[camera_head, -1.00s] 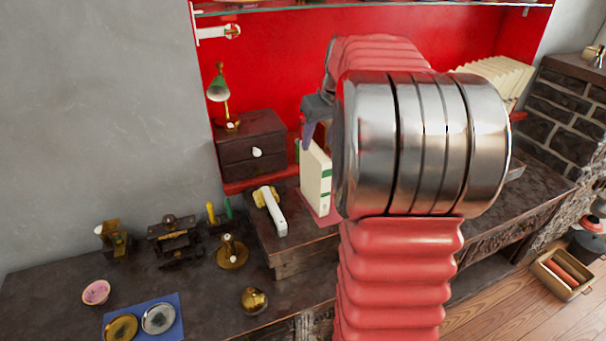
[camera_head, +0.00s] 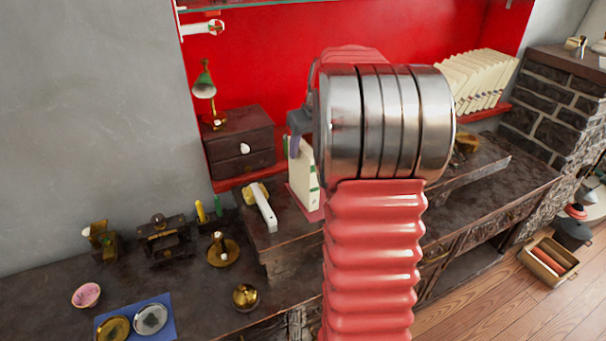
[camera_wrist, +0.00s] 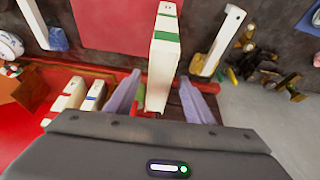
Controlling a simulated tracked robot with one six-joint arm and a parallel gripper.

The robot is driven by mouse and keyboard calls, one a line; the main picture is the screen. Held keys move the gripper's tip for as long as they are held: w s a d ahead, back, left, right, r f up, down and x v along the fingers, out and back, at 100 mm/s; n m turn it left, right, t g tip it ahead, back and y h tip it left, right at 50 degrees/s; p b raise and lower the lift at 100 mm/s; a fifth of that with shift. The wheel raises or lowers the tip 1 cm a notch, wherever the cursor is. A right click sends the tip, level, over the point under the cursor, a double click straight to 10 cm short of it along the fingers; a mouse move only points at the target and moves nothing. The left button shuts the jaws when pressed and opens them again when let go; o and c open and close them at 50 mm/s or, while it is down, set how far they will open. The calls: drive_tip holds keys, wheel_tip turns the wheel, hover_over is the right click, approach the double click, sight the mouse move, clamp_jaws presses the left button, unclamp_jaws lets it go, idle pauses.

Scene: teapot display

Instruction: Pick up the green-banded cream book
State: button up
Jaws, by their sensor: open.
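The green-banded cream book (camera_head: 303,172) stands upright on a red mat, partly hidden by my arm in the head view. In the wrist view the cream book (camera_wrist: 165,52), with green bands near its end, reaches between the two fingers of my gripper (camera_wrist: 160,95). The fingers are spread, one on each side of the book, with a gap visible at least on the right. In the head view my gripper (camera_head: 296,138) is mostly hidden behind my arm, with one purple-grey finger showing by the book's top.
A small dark drawer chest (camera_head: 240,150) with a green lamp (camera_head: 205,90) stands left of the book. A white-handled tool (camera_head: 262,208) lies in front. Other books (camera_wrist: 85,94) show left of my gripper in the wrist view. A row of cream books (camera_head: 480,80) stands at right.

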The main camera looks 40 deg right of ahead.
sight(301, 161)
drive_tip(key=shift+x, duration=0.95)
drive_tip(key=shift+x, duration=2.65)
drive_tip(key=shift+w+d+f, duration=0.1)
drive_tip(key=shift+f, duration=0.05)
clamp_jaws()
